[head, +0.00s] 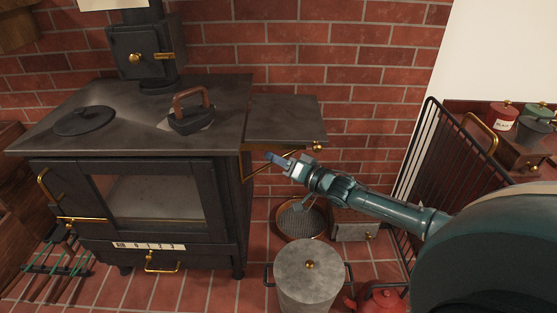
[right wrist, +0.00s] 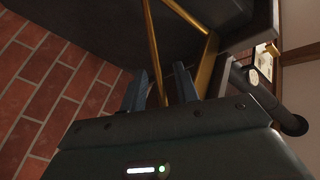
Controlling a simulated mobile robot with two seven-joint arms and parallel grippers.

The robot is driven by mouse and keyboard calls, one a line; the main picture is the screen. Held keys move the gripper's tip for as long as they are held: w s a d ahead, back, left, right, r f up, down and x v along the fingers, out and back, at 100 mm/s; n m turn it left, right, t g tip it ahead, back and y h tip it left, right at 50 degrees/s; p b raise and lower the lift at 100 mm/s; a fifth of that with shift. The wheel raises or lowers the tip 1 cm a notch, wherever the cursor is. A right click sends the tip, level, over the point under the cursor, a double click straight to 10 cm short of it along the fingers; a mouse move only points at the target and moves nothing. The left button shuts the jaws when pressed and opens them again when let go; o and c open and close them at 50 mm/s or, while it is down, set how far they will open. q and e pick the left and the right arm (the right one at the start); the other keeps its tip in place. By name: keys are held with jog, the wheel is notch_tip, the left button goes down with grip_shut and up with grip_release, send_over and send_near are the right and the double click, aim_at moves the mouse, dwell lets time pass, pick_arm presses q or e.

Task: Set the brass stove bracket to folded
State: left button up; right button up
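The brass stove bracket (head: 257,174) is a thin brass brace under the side shelf (head: 285,118) at the stove's right. The shelf is up and level, with a round brass knob (head: 318,147) at its front corner. My right gripper (head: 270,157) is at the bracket, below the shelf's front edge, and hides part of it. In the right wrist view the gripper's two fingers (right wrist: 160,88) are apart. One brass bar of the bracket (right wrist: 154,50) runs down between them in the picture; another slants past the right finger. I cannot tell whether they touch. My left gripper is out of view.
The black stove (head: 145,190) fills the left, with an iron (head: 190,110) on top. Below my right arm stand a lidded grey pot (head: 308,270), a round sieve-like pan (head: 302,222) and a red kettle (head: 380,299). A black rack (head: 412,170) stands at the right.

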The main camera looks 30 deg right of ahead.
jog(key=shift+c, duration=0.4)
grip_shut()
